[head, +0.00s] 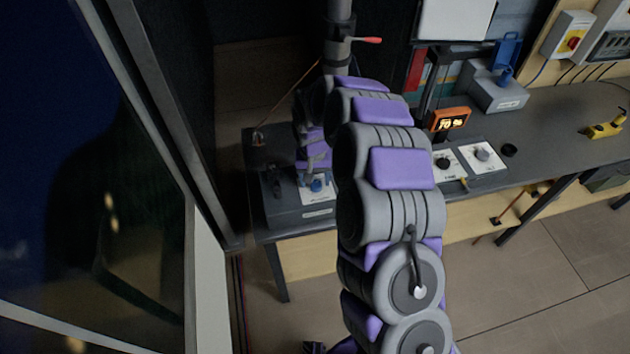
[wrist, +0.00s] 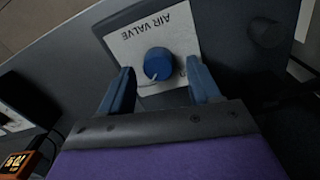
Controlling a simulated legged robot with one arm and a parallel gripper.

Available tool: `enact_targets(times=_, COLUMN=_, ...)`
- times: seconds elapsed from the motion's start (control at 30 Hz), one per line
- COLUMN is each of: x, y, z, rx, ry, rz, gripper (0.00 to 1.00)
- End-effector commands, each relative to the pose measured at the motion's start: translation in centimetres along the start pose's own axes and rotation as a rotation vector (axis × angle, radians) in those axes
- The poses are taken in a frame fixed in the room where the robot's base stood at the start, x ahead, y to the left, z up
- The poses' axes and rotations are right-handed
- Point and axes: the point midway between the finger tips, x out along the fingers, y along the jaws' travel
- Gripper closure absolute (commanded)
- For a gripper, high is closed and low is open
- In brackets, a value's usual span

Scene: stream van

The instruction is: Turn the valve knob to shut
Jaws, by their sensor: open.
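The valve knob (wrist: 158,63) is a round blue knob with a white pointer line, on a white plate (wrist: 178,38) marked "AIR VALVE", upside down in the wrist view. In the head view the knob (head: 317,185) is small, at the left end of the bench, on a grey box (head: 300,215). My gripper (wrist: 162,82) is open, with one blue finger on each side below the knob in the wrist view. The fingers appear apart from the knob. In the head view my gripper (head: 316,178) is above the box, partly hidden by my arm.
The bench (head: 560,110) carries an orange display (head: 449,119) reading about 70 %, dial plates (head: 483,157), a grey box with a blue handle (head: 497,88) and a yellow object (head: 604,128). A red-handled pipe (head: 340,45) stands behind my arm. A window frame is at left.

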Motion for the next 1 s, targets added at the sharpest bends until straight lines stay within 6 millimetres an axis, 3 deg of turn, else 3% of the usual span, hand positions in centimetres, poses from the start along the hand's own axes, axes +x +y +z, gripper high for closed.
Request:
enact_targets(times=0.43, x=0.91, y=0.02, z=-0.06, rx=0.000, ry=0.002, rz=0.000, gripper=0.38)
enact_targets(times=1.0, x=0.89, y=-0.03, z=-0.05, rx=0.000, ry=0.002, rz=-0.001, gripper=0.93)
